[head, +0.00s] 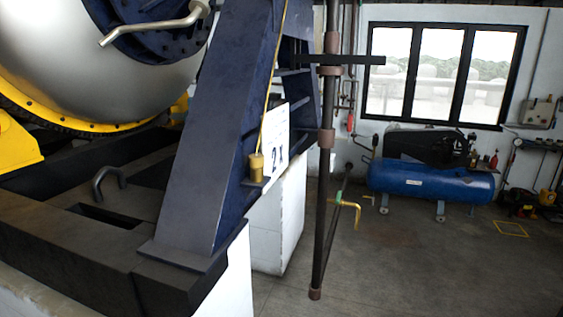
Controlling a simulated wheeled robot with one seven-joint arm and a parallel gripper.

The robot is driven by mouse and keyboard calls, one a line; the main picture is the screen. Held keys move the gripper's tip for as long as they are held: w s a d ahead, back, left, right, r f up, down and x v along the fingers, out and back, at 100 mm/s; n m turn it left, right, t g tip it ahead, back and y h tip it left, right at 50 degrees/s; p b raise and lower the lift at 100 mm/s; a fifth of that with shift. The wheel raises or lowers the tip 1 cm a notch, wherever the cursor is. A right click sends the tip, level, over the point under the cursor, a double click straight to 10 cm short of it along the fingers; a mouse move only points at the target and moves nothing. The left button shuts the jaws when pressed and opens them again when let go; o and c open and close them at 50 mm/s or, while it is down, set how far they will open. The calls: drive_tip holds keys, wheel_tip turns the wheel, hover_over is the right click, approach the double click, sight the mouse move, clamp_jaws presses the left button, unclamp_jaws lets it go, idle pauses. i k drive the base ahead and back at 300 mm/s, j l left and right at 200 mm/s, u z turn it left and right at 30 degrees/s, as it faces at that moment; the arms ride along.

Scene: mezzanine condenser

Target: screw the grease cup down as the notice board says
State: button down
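A small brass-coloured cup (256,166), which looks like the grease cup, stands upright on a small ledge at the side of the dark blue slanted frame leg (215,140). A thin yellow pipe (271,80) runs up from its top. How far the cup is screwed down cannot be told. A white notice board (276,137) hangs just behind and right of it, with "2X" in large dark print. Smaller marks above are too small to read, and the frame leg and pipe partly cover the board. My gripper is not in view.
A dark vertical pipe (327,200) with a crossbar stands right of the board. A yellow bent handle (350,208) sticks out near it. White plinths (278,225) carry the frame. A blue tank (430,183) stands at the back wall. Floor (430,270) at the right front is clear.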

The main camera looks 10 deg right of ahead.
sight(256, 161)
drive_tip(key=k+l+u, duration=0.15)
drive_tip(key=l, duration=0.25)
drive_tip(key=k+l+u, duration=0.1)
drive_tip(key=l, duration=0.25)
drive_tip(key=k+l+u, duration=0.15)
drive_tip(key=l, duration=0.25)
drive_tip(key=k+l+u, duration=0.1)
drive_tip(key=l, duration=0.25)
drive_tip(key=k+l+u, duration=0.15)
drive_tip(key=k+l, duration=0.15)
drive_tip(key=i+j+u, duration=0.4)
drive_tip(key=i, duration=0.6)
drive_tip(key=i+j+u, duration=0.1)
drive_tip(key=i+u, duration=0.35)
drive_tip(key=i, duration=0.55)
